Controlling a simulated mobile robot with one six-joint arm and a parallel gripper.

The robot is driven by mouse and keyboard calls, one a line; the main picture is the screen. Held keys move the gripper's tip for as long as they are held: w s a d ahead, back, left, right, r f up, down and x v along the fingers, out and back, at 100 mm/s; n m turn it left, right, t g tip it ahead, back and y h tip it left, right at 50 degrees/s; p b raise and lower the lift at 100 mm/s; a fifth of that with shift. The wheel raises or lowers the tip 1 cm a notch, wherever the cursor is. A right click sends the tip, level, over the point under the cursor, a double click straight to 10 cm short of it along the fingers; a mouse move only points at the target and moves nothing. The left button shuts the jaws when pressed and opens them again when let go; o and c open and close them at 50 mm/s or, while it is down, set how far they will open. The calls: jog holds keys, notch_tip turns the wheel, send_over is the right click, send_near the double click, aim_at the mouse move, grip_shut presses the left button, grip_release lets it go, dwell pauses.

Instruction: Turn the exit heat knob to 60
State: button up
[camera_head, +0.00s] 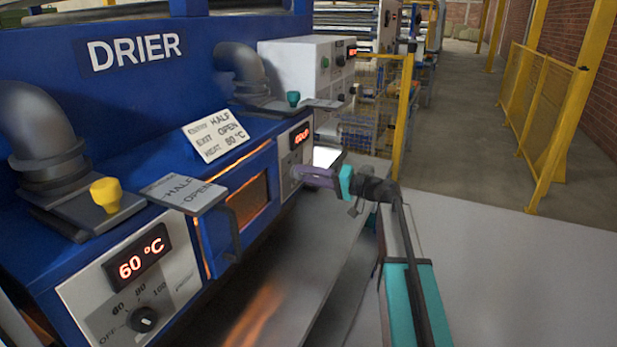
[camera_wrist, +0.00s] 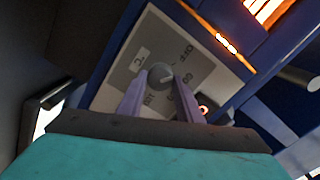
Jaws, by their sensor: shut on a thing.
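My gripper (camera_head: 299,172) reaches the far control panel (camera_head: 293,150) of the blue drier. In the wrist view its two purple fingers are shut on a grey round knob (camera_wrist: 160,76), one finger on each side. The knob sits on a light panel (camera_wrist: 141,52) with dark markings, seen tilted and too blurred to read fully. In the head view my fingers hide this knob. The small red display (camera_head: 300,136) above it seems to read COLD.
The near panel has its own black knob (camera_head: 143,319) and a display (camera_head: 137,259) reading 60 °C. Yellow railings (camera_head: 548,115) stand at right.

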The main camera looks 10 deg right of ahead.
jog(key=m+p, duration=0.1)
jog(key=m, duration=0.4)
jog(key=shift+m, duration=0.3)
dwell(0.4)
jog(key=o, duration=1)
jog(key=shift+a, duration=0.1)
jog(key=shift+o, duration=0.2)
jog(key=b+v, duration=0.2)
jog(key=v, duration=1.2)
jog(key=shift+b, duration=0.3)
